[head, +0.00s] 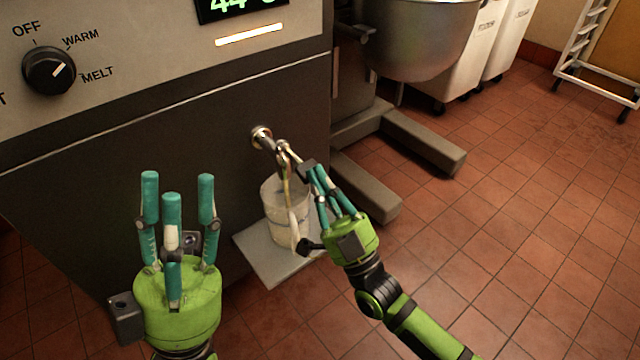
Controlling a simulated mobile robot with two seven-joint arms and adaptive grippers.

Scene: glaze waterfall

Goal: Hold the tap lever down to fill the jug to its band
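The metal tap (264,138) sticks out of the machine's dark front panel. Its lever (307,167), with a dark end, is at the fingertips of my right gripper (318,180). The gripper's teal fingers are close together, and whether they close on the lever or only touch it is unclear. A pale translucent jug (283,212) stands upright under the tap. A thin cream-yellow strand, apparently glaze, hangs from the spout towards it. The fill level and the band cannot be made out clearly. My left gripper (178,195) is open and empty, left of the jug.
The jug stands on a grey plate (262,262) low at the machine's front. A dial (49,70) and lit display (240,5) are above. A mixer with a bowl (420,40) and floor legs (425,145) stands behind right. Tiled floor at right is open.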

